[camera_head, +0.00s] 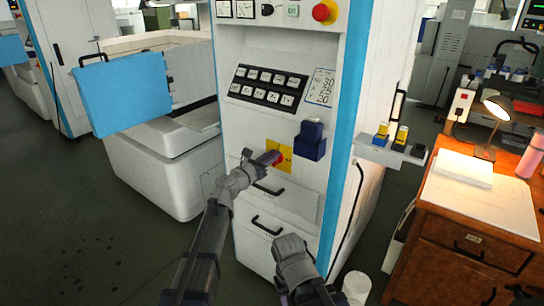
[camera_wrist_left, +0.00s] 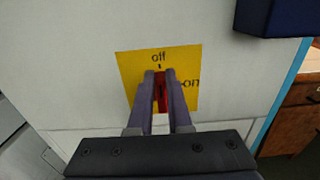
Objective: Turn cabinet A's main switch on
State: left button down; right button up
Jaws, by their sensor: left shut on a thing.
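The main switch is a red handle (camera_wrist_left: 161,95) on a yellow plate (camera_wrist_left: 187,65) on the front of the white cabinet (camera_head: 240,130). The plate reads "off" at the top and "on" at the right. The handle stands upright, in line with the "off" mark. My left gripper (camera_wrist_left: 160,75) is shut on the handle, one finger on each side, and hides part of it. In the head view, my left gripper (camera_head: 272,158) reaches the yellow plate (camera_head: 286,150) from the left. My right gripper (camera_head: 290,250) is low, in front of the cabinet; its fingers are not clear.
A dark blue box (camera_head: 310,142) sticks out just right of the plate. Above are a black button panel (camera_head: 267,86) and a red emergency knob (camera_head: 324,11). A drawer handle (camera_head: 267,225) lies below. A wooden desk (camera_head: 460,215) stands at the right.

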pick_arm(q)
jog(key=shift+d+m, duration=0.1)
jog(key=shift+m, duration=0.2)
jog(key=m, duration=0.3)
jog(key=d+m, duration=0.1)
jog(key=m, duration=0.1)
jog(key=s+f+m+b, duration=0.1)
jog(key=m, duration=0.2)
jog(key=shift+d+m, duration=0.15)
jog(key=shift+m, duration=0.15)
jog(key=m, duration=0.4)
jog(key=shift+s+d+f+b, duration=0.2)
jog(key=shift+f+b, duration=0.15)
jog(key=shift+d+f+m+b, duration=0.1)
jog(key=shift+f+m+b, duration=0.15)
jog(key=shift+m, duration=0.9)
jog(key=shift+f+m+b, duration=0.15)
jog(key=shift+f+m, duration=0.05)
jog(key=shift+m, duration=0.95)
jog(key=shift+s, duration=0.1)
jog(key=c, duration=0.8)
grip_release()
jog(key=shift+c, duration=0.2)
